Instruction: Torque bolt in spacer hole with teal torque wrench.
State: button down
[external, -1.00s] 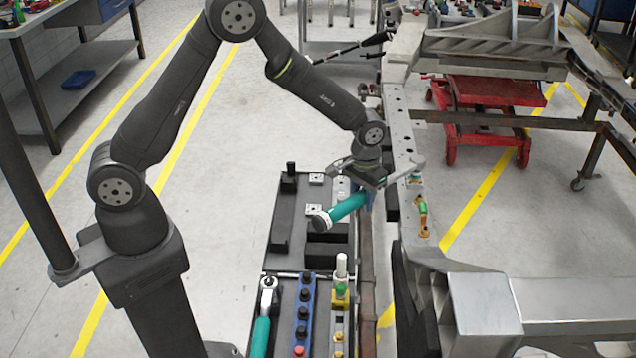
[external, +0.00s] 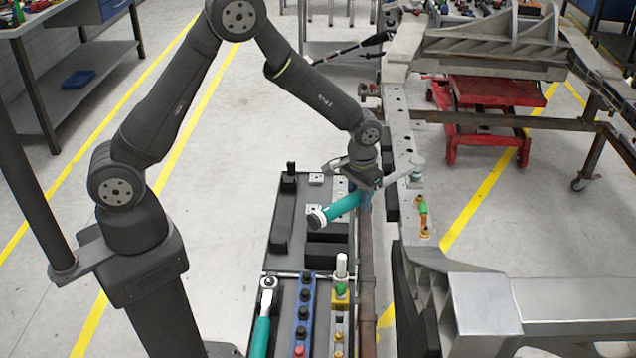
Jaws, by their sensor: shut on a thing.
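The teal torque wrench (external: 345,206) is in my gripper (external: 366,192), which is shut on it. Its dark butt end points to the lower left over the black tray. Its grey head end reaches right, over the chassis rail (external: 397,108). A small pale green-and-white piece (external: 416,180), possibly the spacer, sits on the rail just below the head end. I cannot tell whether the wrench touches it. The bolt and the spacer hole are too small or hidden to make out.
A black tray (external: 285,215) with blocks lies left of the rail. A nearer tray holds a second teal-handled ratchet (external: 262,330), a blue socket rack (external: 304,320) and a white-topped tool (external: 341,270). An orange-and-green part (external: 423,213) stands on the rail. A red cart (external: 490,110) is behind.

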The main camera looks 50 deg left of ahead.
jog(key=shift+a, duration=0.45)
dwell(0.3)
jog(key=shift+w+a+m, duration=0.15)
jog(key=shift+a+m, duration=0.35)
jog(key=shift+a, duration=0.05)
jog(key=shift+a, duration=0.25)
jog(key=shift+w+a+m, duration=0.15)
jog(key=shift+a+m, duration=0.25)
jog(key=shift+a, duration=0.15)
jog(key=shift+a, duration=0.2)
dwell(0.4)
jog(key=shift+r, duration=1.1)
dwell(0.4)
notch_tip(320, 180, up, 5)
jog(key=shift+f, duration=0.1)
dwell(0.9)
